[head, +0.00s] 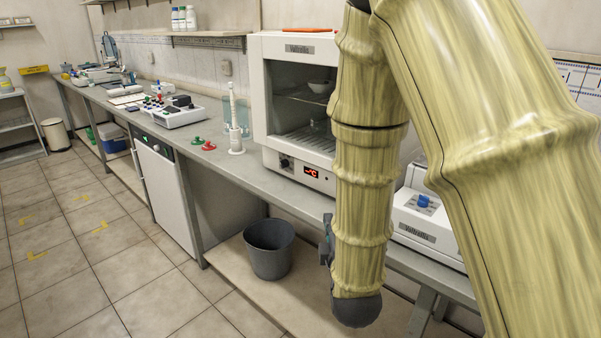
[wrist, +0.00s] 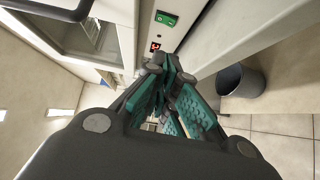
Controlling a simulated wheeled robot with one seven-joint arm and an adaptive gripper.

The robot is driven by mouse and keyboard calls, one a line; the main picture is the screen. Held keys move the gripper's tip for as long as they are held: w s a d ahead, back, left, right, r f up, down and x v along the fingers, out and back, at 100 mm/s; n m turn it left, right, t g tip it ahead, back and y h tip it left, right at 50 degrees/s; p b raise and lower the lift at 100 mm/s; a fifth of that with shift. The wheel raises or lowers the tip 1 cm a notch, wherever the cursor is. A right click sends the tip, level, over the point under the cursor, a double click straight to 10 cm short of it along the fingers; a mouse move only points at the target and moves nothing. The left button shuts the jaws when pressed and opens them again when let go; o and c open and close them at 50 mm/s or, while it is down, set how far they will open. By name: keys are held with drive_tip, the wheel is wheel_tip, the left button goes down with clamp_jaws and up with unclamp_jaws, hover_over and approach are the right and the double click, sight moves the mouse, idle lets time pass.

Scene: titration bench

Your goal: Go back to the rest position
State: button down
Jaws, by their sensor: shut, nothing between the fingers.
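My gripper (wrist: 165,72) shows in the wrist view, with dark links and teal pads. Its fingers are drawn together, with nothing seen between them. In the head view my yellow-green arm hangs across the right half, in front of the bench. My gripper is mostly hidden there behind the arm; only a small dark part shows at the arm's left side. The wrist view looks past the fingers toward a white cabinet front with a green switch (wrist: 166,18) and a red display (wrist: 155,46).
The grey bench (head: 222,167) runs along the wall. A white oven (head: 262,95) stands on it beside my arm, and a white instrument (head: 413,236) stands to the right. A grey bin (head: 269,250) is below the bench, also in the wrist view (wrist: 241,82). The tiled floor at left is clear.

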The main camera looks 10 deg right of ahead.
drive_tip(key=s+d+f+m+g+p, duration=0.2)
drive_tip(key=s+f+m+g, duration=0.25)
drive_tip(key=f, duration=0.65)
drive_tip(key=s+d+f+m+g+p, duration=0.1)
drive_tip(key=s+f+m+g+p, duration=0.4)
drive_tip(key=f, duration=0.7)
drive_tip(key=s+d+f+m+g+p, duration=0.1)
drive_tip(key=s+f, duration=0.3)
drive_tip(key=s, duration=0.5)
drive_tip(key=s+d+f+m+g, duration=0.1)
drive_tip(key=s+f+m+g, duration=0.3)
drive_tip(key=s, duration=0.5)
drive_tip(key=s+d+f+m+g+y+p, duration=0.1)
drive_tip(key=s+f+m+g, duration=0.2)
drive_tip(key=s, duration=0.6)
wheel_tip(320, 180, down, 2)
drive_tip(key=shift+s+d+f+p, duration=0.1)
drive_tip(key=shift+s+d+p, duration=0.1)
drive_tip(key=shift+p, duration=0.1)
drive_tip(key=shift+d, duration=0.1)
